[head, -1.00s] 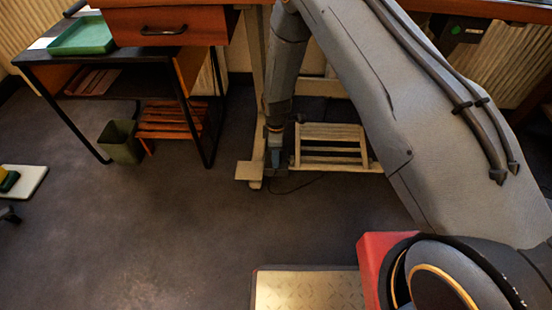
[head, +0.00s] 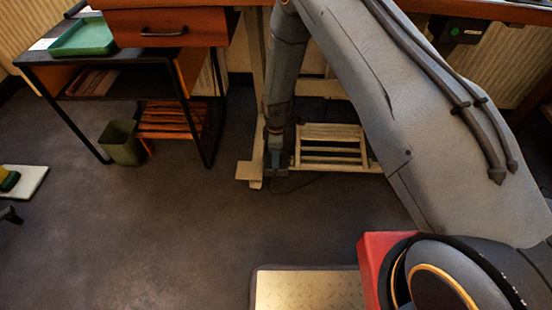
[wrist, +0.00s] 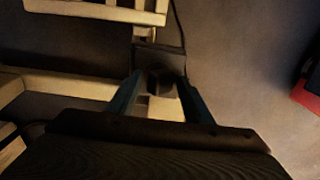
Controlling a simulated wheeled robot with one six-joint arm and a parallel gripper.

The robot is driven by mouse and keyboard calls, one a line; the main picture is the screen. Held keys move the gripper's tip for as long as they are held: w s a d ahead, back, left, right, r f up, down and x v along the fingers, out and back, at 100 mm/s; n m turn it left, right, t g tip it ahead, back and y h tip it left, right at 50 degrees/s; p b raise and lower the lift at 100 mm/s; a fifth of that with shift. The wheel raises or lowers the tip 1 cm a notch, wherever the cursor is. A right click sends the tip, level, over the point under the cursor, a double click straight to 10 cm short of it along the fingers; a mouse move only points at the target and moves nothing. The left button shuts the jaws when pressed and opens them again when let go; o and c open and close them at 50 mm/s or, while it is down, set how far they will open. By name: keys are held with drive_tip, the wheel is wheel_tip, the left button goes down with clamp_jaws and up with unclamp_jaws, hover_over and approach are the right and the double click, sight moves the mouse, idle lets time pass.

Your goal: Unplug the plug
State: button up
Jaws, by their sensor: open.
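In the wrist view, a small dark plug (wrist: 161,83) sits in front of a dark block (wrist: 158,58), which looks like the socket. The plug's edges are hard to make out in the shadow. My gripper (wrist: 158,76) is open, with one blue-grey finger on each side of the plug. I cannot tell whether either finger touches it. In the head view, my gripper (head: 277,165) is low under the table, beside a pale wooden leg. The plug and block cannot be made out there.
A thin dark cord (wrist: 175,18) runs up from the block. A pale slatted wooden rack (head: 332,148) stands right of my gripper, and the table's pale foot (head: 248,171) is left. A green bin (head: 122,142) stands farther left.

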drive_tip(key=shift+s+f, duration=0.15)
drive_tip(key=shift+s, duration=0.25)
drive_tip(key=shift+w, duration=0.1)
clamp_jaws()
drive_tip(key=shift+w+d+r, duration=0.1)
drive_tip(key=shift+w+r, duration=0.05)
drive_tip(key=shift+r, duration=0.05)
drive_tip(key=shift+r+p, duration=0.3)
drive_tip(key=shift+p, duration=0.1)
drive_tip(key=shift+r+p, duration=1.6)
drive_tip(key=shift+r, duration=1.05)
